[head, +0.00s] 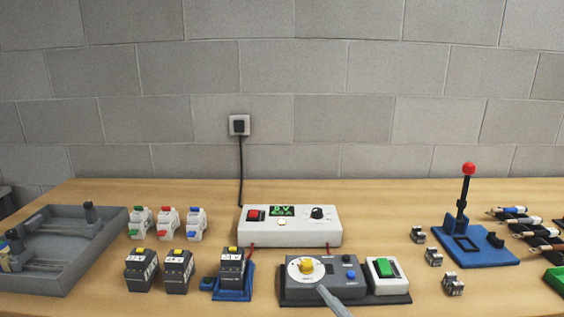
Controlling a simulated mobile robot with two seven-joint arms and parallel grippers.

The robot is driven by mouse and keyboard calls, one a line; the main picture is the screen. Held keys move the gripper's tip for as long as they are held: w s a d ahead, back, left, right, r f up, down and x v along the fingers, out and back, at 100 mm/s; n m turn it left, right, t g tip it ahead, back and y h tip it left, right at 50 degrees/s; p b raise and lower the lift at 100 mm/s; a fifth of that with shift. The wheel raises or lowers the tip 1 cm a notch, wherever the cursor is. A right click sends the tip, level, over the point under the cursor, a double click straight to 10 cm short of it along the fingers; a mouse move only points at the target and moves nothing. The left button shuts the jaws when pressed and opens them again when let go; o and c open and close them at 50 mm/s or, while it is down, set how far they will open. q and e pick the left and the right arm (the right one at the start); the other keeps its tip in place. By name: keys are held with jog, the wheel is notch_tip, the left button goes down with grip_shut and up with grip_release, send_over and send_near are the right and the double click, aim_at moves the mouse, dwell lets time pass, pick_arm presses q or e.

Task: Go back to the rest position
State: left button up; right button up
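Neither of my grippers shows in the head view, so I cannot see whether they hold anything. A light grey bar (333,302) comes up from the bottom edge in front of the dark control box (325,290); I cannot tell what it belongs to. The box carries a white dial with a yellow knob (306,266) and blue buttons. Behind it stands a white power unit (290,233) with a red switch, a small green-lettered display and a black knob. Its cord runs up to a wall socket (239,125).
A grey tray (60,275) with dark posts stands at left. Several breakers (168,223) and dark modules (141,270) stand beside it; one sits in a blue holder (233,290).

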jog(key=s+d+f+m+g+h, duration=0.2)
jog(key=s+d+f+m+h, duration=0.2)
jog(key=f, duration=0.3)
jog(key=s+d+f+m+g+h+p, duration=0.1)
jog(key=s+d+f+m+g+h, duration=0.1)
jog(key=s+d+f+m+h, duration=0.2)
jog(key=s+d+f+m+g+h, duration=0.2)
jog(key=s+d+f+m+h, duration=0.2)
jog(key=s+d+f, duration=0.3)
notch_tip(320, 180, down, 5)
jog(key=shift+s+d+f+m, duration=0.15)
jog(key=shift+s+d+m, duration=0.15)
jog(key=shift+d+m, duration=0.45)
